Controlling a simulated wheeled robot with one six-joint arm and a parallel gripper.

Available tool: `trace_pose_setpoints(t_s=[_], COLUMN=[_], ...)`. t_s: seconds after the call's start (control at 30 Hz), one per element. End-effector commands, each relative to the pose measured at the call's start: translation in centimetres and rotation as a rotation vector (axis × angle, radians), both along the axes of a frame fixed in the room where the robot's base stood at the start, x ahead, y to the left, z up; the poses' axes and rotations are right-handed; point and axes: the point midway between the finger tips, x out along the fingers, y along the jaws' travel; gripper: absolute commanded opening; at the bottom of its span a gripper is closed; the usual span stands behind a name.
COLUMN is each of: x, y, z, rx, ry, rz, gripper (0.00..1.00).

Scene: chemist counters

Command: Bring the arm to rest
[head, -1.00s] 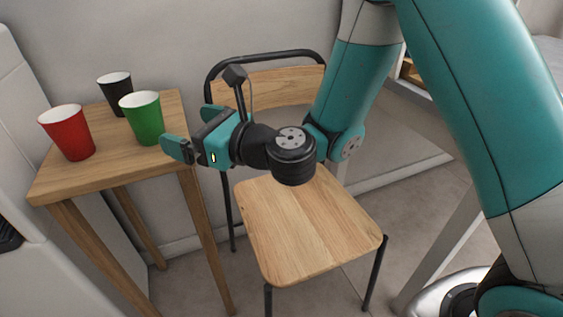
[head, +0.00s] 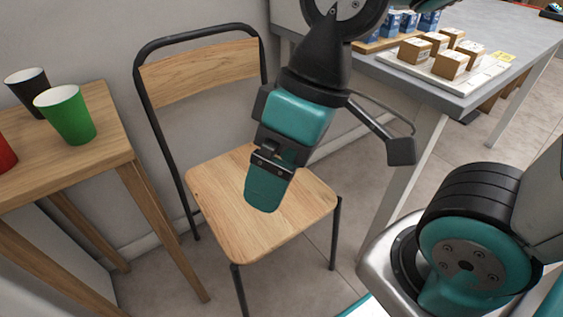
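My gripper (head: 268,190) hangs in the middle of the head view, pointing down in front of a wooden chair (head: 305,205) with a black metal frame. I see it side-on, so one teal finger covers the other and the gap does not show. Nothing is visible in it. The arm comes down from the top of the view, and its upper links are cut off there. My dark and teal arm joint (head: 465,262) shows at the lower right.
A wooden table (head: 100,165) at left bears a green cup (head: 66,115), a black cup (head: 27,92) and a partly cut-off red cup (head: 5,153). A grey counter (head: 480,95) at upper right bears small brown boxes (head: 451,64) and blue boxes (head: 408,22). Floor shows between chair and counter.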

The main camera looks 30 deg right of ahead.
Motion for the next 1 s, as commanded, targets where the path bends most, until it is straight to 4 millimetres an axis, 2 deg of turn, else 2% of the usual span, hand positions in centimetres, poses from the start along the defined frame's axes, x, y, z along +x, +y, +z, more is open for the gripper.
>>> trace_pose_setpoints(t_s=[0.27, 0.37, 0.43, 0.57, 1.0], x=[0.0, 0.1, 0.1, 0.1, 0.1], y=[0.1, 0.1, 0.1, 0.1, 0.1], z=[0.4, 1.7, 3.3, 7.4, 23.9], rx=[0.003, 0.003, 0.003, 0.003, 0.004], ry=[0.0, 0.0, 0.0, 0.0, 0.0], rz=[-0.002, -0.002, -0.002, -0.002, -0.003], gripper=[0.96, 0.96, 0.96, 0.96, 0.96])
